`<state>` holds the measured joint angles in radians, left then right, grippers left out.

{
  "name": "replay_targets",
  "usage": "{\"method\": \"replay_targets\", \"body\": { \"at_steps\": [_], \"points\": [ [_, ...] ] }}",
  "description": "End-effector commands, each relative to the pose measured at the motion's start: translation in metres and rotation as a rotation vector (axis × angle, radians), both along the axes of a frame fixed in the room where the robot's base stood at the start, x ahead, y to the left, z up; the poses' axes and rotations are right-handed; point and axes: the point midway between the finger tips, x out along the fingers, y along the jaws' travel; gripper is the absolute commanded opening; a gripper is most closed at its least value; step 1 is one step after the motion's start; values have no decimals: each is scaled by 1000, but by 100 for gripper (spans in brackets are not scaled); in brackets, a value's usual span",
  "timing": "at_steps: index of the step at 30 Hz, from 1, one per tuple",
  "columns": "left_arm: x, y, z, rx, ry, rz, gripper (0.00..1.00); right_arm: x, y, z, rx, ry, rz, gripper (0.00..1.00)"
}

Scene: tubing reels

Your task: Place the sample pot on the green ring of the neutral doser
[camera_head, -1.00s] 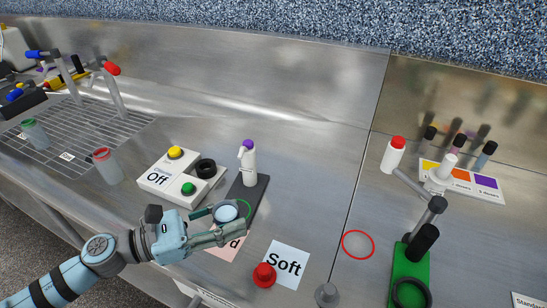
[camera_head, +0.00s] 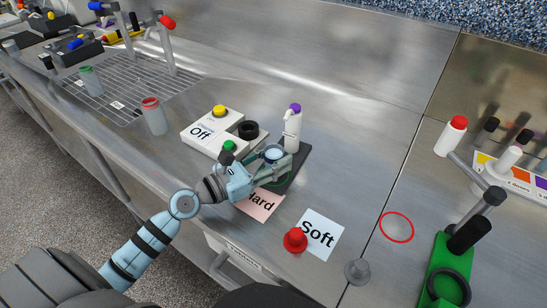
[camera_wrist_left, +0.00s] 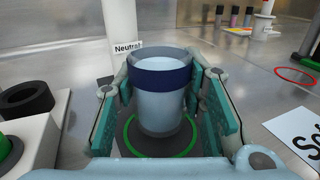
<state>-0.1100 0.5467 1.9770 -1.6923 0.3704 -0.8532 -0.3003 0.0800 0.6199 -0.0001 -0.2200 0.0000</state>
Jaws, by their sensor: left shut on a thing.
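My left gripper (camera_head: 278,160) is shut on the sample pot (camera_head: 274,154), its fingers on either side. In the left wrist view the pot (camera_wrist_left: 158,105) is clear with a dark blue band and pale contents, and looks upright. The neutral doser (camera_head: 292,130) is a white bottle with a purple top, standing on a dark base; its label "Neutral" shows in the wrist view. The green ring (camera_wrist_left: 155,156) shows around the pot's foot on that base. I cannot tell whether the pot touches the base. My right gripper is not in view.
A white button box (camera_head: 205,135) with a black ring stands left of the doser. Hard (camera_head: 262,204) and Soft (camera_head: 320,232) cards and a red knob (camera_head: 295,240) lie in front. A red-rimmed pot (camera_head: 154,118) stands left. Bare steel lies around the red ring (camera_head: 397,227).

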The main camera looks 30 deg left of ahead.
Motion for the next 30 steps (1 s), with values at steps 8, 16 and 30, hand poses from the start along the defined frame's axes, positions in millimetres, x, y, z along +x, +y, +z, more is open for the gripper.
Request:
{"method": "replay_targets", "body": {
  "at_steps": [8, 16, 30],
  "points": [
    [0, 0, -1, 0, -1, 0, 4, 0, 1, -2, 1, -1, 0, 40],
    [0, 0, -4, 0, 0, 0, 4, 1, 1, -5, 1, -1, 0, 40],
    [0, 0, -13, 0, 0, 0, 40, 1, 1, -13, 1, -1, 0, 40]
  ]
}}
